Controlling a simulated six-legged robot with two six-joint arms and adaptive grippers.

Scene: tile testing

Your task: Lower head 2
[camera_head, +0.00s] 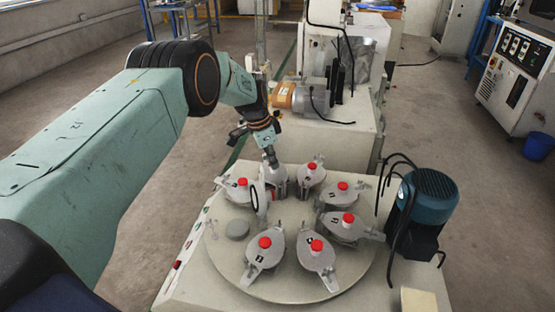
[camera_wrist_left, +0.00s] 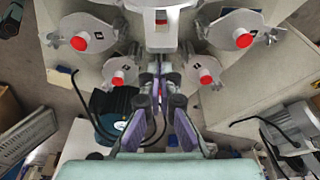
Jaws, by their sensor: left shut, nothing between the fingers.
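Several grey heads with red knobs stand in a ring on a round turntable (camera_head: 300,285). My left gripper (camera_head: 270,158) reaches in from the left and points down at the far side of the ring. It is shut and empty, just above a pale head (camera_head: 275,176) that it partly hides. In the left wrist view its closed fingers (camera_wrist_left: 160,68) are close to a pale head at the top edge (camera_wrist_left: 160,40); I cannot tell whether they touch. An upright part with a dark oval (camera_head: 262,203) stands in front of that head. The head numbers are too small to read surely. My right gripper is out of view.
A blue motor (camera_head: 430,197) with black cables stands right of the turntable. A grey motor (camera_head: 309,100) sits on the machine behind. Floor is clear at the far left.

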